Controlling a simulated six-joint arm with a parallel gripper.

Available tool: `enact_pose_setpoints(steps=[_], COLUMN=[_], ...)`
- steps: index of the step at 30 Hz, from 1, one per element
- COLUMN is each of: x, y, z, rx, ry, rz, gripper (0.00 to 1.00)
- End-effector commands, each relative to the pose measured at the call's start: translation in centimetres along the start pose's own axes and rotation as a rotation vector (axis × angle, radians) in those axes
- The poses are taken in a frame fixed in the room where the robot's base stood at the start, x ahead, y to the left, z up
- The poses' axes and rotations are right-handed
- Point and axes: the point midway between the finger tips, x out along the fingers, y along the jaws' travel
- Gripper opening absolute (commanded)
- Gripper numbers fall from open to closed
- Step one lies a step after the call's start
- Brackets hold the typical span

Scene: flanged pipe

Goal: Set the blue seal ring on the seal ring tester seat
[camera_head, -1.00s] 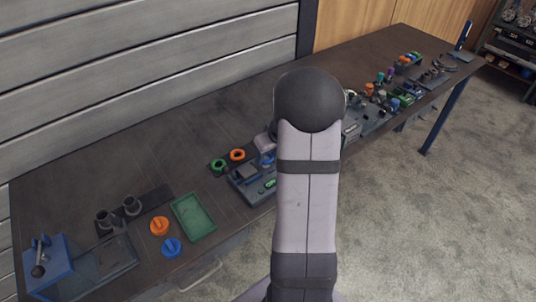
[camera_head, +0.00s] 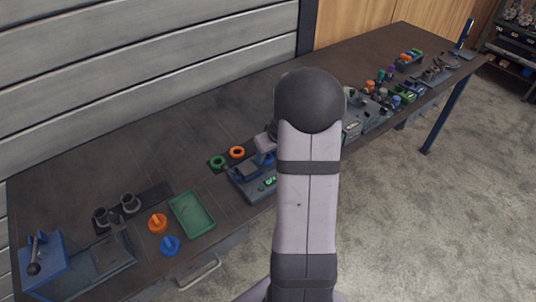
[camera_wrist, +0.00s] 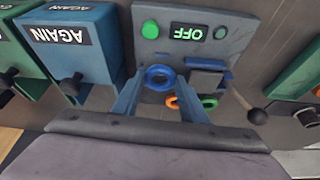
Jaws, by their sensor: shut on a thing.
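The blue seal ring (camera_wrist: 160,76) is between the tips of my gripper (camera_wrist: 161,80) in the wrist view, and the jaws are shut on it. The ring is over the grey tester (camera_wrist: 160,32), which has a green "OFF" display and green buttons. I cannot tell whether the ring touches the tester; the seat under it is hidden. A dark square part (camera_wrist: 205,80) of the tester is just right of the ring.
An orange ring (camera_head: 237,152) and a green ring (camera_head: 218,162) lie on a dark mat behind the tester. A green tray (camera_head: 192,216) stands to the left. A dark knob (camera_wrist: 257,116) is at right.

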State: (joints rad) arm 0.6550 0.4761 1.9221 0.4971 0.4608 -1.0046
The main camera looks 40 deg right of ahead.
Motion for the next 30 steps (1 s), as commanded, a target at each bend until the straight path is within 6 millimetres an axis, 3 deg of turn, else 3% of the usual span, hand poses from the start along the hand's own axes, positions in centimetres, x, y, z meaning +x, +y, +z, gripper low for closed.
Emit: enact_pose_setpoints(steps=[30], x=[0.85], y=[0.02], z=[0.34], rx=[0.0], ry=[0.0], rz=[0.0], gripper=[0.18])
